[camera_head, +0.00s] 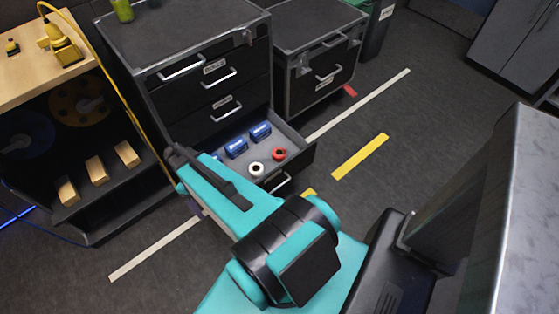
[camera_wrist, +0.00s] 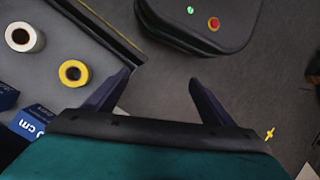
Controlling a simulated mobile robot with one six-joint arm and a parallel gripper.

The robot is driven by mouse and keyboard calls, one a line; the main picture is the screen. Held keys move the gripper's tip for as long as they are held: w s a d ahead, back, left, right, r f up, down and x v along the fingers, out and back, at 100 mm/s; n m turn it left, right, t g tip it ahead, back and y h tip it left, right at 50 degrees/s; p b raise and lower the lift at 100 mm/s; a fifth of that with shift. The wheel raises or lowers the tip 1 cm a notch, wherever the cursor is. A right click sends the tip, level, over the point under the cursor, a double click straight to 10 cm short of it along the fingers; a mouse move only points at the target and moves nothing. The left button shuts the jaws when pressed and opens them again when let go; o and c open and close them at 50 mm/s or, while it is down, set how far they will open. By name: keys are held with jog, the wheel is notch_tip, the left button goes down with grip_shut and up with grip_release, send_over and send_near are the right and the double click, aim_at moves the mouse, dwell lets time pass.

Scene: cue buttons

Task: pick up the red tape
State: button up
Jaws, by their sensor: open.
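The red tape (camera_head: 279,154) is a small red roll in the open drawer (camera_head: 303,146), near its front right side in the head view. A white tape roll (camera_head: 257,169) sits to its left and also shows in the wrist view (camera_wrist: 37,40). A yellow tape roll (camera_wrist: 65,74) lies by the drawer's edge in the wrist view. The red tape is not visible in the wrist view. My gripper (camera_wrist: 159,78) is open and empty, with its fingers apart beside the drawer edge and the yellow roll.
Blue boxes (camera_head: 236,148) lie in the drawer behind the rolls. The drawer belongs to a dark cabinet (camera_head: 190,40); a second cabinet (camera_head: 318,28) stands to its right. A wooden-topped shelf (camera_head: 30,75) is at left. The floor right of the drawer is clear, with painted strips.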

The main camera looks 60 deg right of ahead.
jog(key=w+d+f+m+t+b, duration=0.1)
jog(key=w+d+f+b, duration=0.1)
jog(key=w+d+b, duration=0.3)
jog(key=w+d+f+b, duration=0.1)
jog(key=d+b, duration=0.2)
jog(key=d, duration=0.4)
jog(key=m+t+h+b, duration=0.1)
jog(key=m+t+b, duration=0.3)
jog(key=b, duration=1.9)
send_over(279, 153)
jog(key=a, duration=0.1)
jog(key=shift+s+a+f+m+g, duration=0.15)
jog(key=shift+f+m, duration=0.1)
jog(key=shift+f, duration=0.2)
jog(key=shift+s+f+m+g, duration=0.1)
jog(key=shift+s+f+m, duration=0.1)
jog(key=shift+f, duration=0.3)
jog(key=shift+s+a+f+m+g, duration=0.1)
jog(key=shift+f+m, duration=0.15)
jog(key=shift+f, duration=0.2)
jog(key=shift+f+b, duration=1.55)
jog(key=shift+f, duration=2.8)
jog(key=shift+f, duration=0.1)
jog(key=shift+f+b, duration=1.55)
jog(key=shift+f, duration=0.95)
